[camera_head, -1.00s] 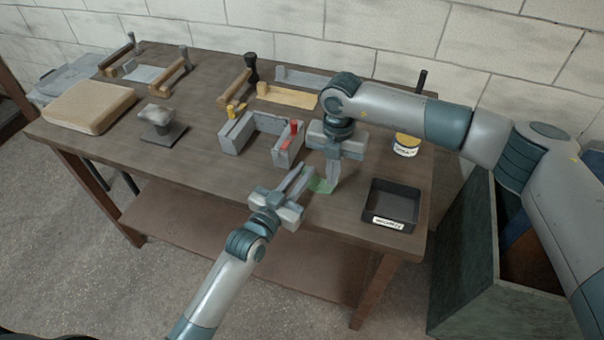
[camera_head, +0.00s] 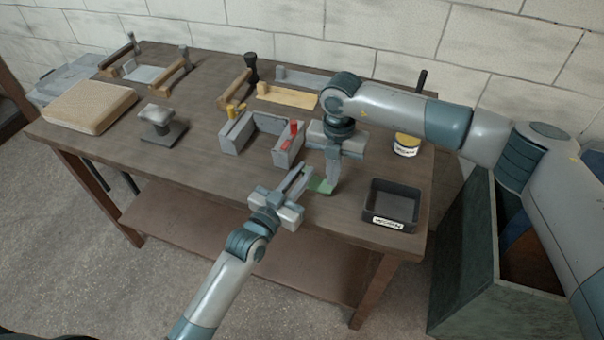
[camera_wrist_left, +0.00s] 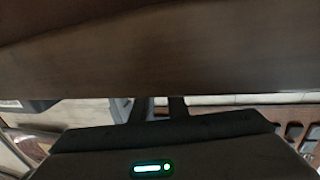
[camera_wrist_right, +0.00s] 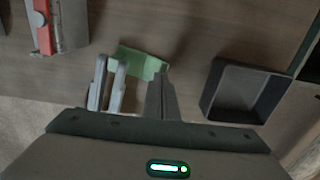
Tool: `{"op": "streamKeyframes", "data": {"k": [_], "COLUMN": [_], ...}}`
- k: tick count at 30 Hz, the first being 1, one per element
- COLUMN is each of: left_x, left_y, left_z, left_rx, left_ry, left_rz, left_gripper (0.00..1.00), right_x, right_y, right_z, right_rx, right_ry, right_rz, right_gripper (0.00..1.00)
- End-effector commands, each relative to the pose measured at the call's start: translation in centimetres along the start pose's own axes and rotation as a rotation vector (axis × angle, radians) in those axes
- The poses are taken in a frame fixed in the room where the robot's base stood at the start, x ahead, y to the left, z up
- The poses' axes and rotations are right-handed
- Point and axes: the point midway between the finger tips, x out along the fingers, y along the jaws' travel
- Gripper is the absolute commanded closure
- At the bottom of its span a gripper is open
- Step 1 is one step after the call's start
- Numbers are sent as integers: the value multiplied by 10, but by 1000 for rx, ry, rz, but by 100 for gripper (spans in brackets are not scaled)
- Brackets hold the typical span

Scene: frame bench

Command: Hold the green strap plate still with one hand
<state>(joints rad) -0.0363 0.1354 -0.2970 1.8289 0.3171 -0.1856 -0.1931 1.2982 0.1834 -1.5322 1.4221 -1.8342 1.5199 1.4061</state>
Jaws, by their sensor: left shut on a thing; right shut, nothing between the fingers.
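The green strap plate (camera_head: 321,186) lies near the front of the bench, and part of it is hidden by my grippers. It also shows in the right wrist view (camera_wrist_right: 140,62). My left gripper (camera_head: 307,176) reaches in from the front and is shut on the plate's left end. My right gripper (camera_head: 331,190) points down by the plate's right end, shut and empty. In the right wrist view its fingers (camera_wrist_right: 161,82) are together close to the plate; I cannot tell whether they touch it. The left wrist view shows mostly dark brown wood, not the plate.
A grey frame fixture (camera_head: 236,136) with red and yellow parts stands just behind the grippers. A black labelled tray (camera_head: 368,205) is to the right. A yellow-and-white tin (camera_head: 406,150) stands behind it. Bare bench top lies to the front left.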

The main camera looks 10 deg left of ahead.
Motion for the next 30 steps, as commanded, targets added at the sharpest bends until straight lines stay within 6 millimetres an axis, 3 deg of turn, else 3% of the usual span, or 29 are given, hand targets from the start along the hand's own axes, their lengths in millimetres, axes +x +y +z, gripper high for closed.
{"op": "streamKeyframes", "data": {"k": [30], "left_x": [0], "left_y": [0], "left_z": [1], "left_rx": [-1], "left_ry": [-1], "left_rz": [0], "left_gripper": [100], "right_x": [17], "right_y": [0], "right_z": [0], "right_rx": [0], "right_ry": [1], "right_rz": [-1], "right_gripper": [100]}}
